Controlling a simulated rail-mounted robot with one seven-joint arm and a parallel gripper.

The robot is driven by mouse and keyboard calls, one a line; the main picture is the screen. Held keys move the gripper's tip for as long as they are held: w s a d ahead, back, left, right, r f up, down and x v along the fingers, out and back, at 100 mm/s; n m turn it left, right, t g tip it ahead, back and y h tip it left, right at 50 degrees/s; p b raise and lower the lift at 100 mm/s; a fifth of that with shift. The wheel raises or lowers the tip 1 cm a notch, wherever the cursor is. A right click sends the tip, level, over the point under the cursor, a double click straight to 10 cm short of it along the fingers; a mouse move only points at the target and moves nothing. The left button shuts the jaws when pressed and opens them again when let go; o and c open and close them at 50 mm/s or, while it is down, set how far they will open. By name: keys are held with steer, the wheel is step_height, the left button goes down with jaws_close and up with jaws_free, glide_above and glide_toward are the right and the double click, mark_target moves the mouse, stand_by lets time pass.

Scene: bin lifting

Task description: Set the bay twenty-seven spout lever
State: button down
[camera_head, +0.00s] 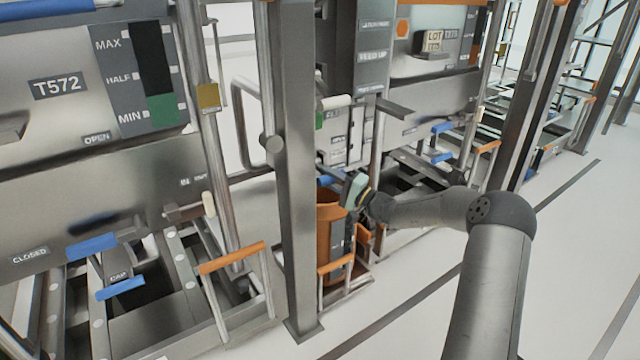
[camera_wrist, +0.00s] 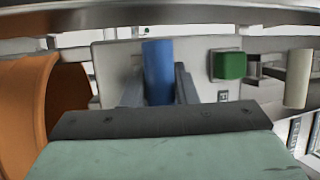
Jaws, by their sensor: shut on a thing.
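My gripper (camera_head: 343,183) reaches in beside the grey post, low on the middle bay, above an orange bin. In the wrist view its two grey fingers (camera_wrist: 158,92) stand on either side of a blue handle (camera_wrist: 158,64) and are shut on it. The blue handle (camera_head: 327,180) shows only in part in the head view, just left of the gripper. A pale panel is behind it. I cannot read a bay number twenty-seven anywhere. A white-gripped lever (camera_wrist: 297,78) and a green block (camera_wrist: 229,65) are to the right in the wrist view.
The orange bin (camera_head: 327,240) stands under the gripper, behind a low orange-topped rail (camera_head: 336,263). The grey post (camera_head: 298,200) rises close left of my arm. A bay marked T572 (camera_head: 58,86) fills the left. Floor (camera_head: 420,300) at the front right is clear.

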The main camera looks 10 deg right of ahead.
steer(key=shift+w+f+b, duration=0.15)
steer(key=shift+f+b, duration=0.45)
steer(key=shift+f, duration=0.25)
steer(key=shift+w+a+f+b, duration=0.1)
steer(key=shift+w+f+b, duration=0.1)
steer(key=shift+f+b, duration=0.3)
steer(key=shift+w+a+f+b, duration=0.1)
steer(key=shift+w+f+b, duration=0.1)
steer(key=shift+f, duration=0.55)
steer(key=c, duration=0.9)
jaws_free()
steer(key=shift+a, duration=0.1)
steer(key=p+v, duration=0.4)
steer(key=v, duration=1.3)
steer(key=shift+s, duration=0.1)
